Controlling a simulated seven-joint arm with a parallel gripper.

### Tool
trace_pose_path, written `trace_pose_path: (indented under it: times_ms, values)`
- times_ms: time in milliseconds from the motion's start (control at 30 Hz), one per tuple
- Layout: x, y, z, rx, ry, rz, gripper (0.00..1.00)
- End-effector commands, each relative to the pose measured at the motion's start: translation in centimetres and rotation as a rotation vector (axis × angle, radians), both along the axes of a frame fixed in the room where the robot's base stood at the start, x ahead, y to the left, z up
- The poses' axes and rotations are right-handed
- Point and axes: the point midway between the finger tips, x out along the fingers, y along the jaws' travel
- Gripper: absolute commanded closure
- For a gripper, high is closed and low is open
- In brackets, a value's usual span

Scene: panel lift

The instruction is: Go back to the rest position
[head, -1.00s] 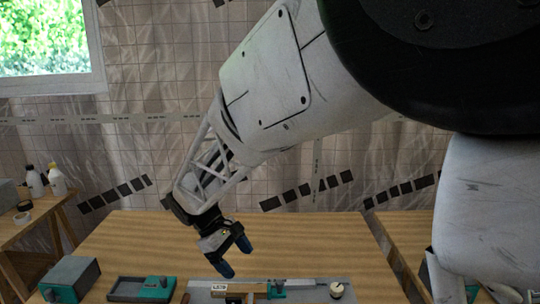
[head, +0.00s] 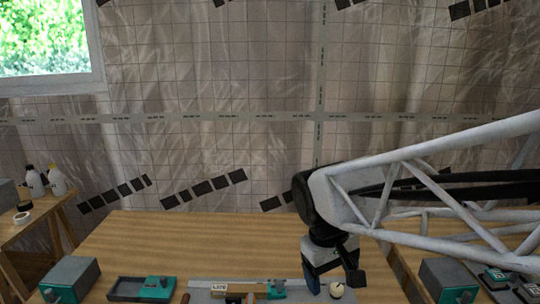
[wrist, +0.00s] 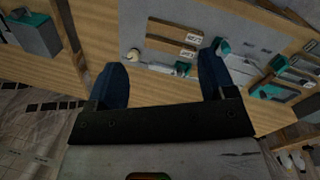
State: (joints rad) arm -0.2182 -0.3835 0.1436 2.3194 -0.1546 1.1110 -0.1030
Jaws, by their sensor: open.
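My gripper (head: 328,284) is at the right of the wooden table in the head view, pointing down beside the grey panel (head: 205,285) with its wooden block. In the wrist view its two blue fingers (wrist: 158,82) are spread apart with nothing between them. My white lattice arm reaches in from the right in the head view. A round cream knob (head: 336,290) shows just beside the fingers in the head view. The knob (wrist: 133,55) also shows beyond the fingers in the wrist view, with the panel (wrist: 225,28) and its labelled wooden blocks.
A grey and teal box (head: 70,278) and a dark tray with a teal part (head: 142,288) stand on the table's left. Another teal box (head: 448,280) is at the right. Bottles (head: 57,181) stand on a side table. The back of the table (head: 200,225) is clear.

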Motion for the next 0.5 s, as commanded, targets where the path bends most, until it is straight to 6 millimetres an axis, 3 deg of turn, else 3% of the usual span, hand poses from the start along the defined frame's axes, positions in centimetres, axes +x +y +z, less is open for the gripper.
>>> trace_pose_path:
  times_ms: [200, 500]
  values:
    - [-3.7, -3.0, 0.4, 0.066, -0.095, -0.141, 0.23]
    - [-8.3, -5.8, 0.2, 0.144, -0.217, -0.316, 0.23]
